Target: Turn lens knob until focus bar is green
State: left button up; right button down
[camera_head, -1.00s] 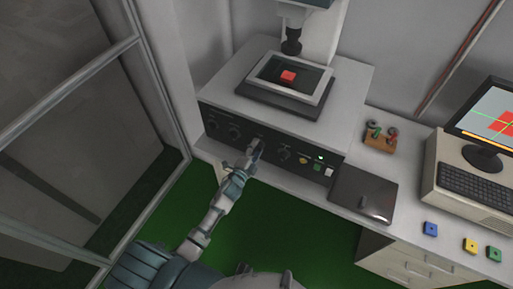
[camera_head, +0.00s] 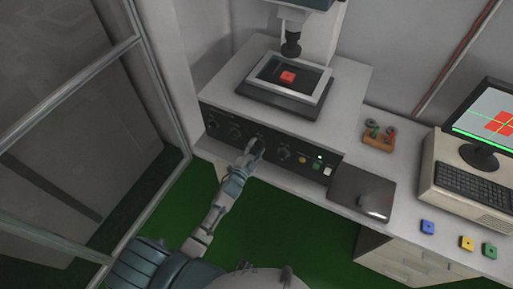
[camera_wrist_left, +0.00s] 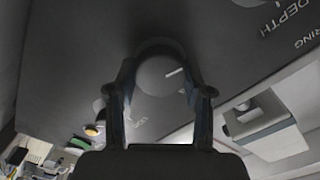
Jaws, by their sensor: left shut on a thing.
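My left gripper (camera_head: 254,147) reaches the dark front panel of the microscope bench. It is shut on a round dark knob, seen between its two fingers in the wrist view (camera_wrist_left: 160,76). A short white mark on the knob points to the right there. The knob's own label is not readable. The monitor (camera_head: 493,122) at the right shows a red shape with crossing lines. The focus bar (camera_head: 484,142) along the bottom of its screen is green and long. My right gripper is not in view.
Other knobs (camera_head: 284,153) and coloured buttons (camera_head: 303,160) sit along the panel. A red block (camera_head: 287,77) lies on the stage under the lens (camera_head: 291,44). A dark flat box (camera_head: 362,192), a keyboard (camera_head: 478,185) and coloured blocks (camera_head: 428,227) are to the right.

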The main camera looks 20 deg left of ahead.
pick_arm(q)
jog(key=shift+s+f, duration=0.15)
jog(key=shift+f, duration=0.25)
jog(key=o, duration=1)
jog(key=shift+o, duration=0.8)
jog(key=shift+a+r, duration=0.1)
jog(key=s+a, duration=0.1)
jog(key=s, duration=1)
jog(key=shift+s, duration=0.4)
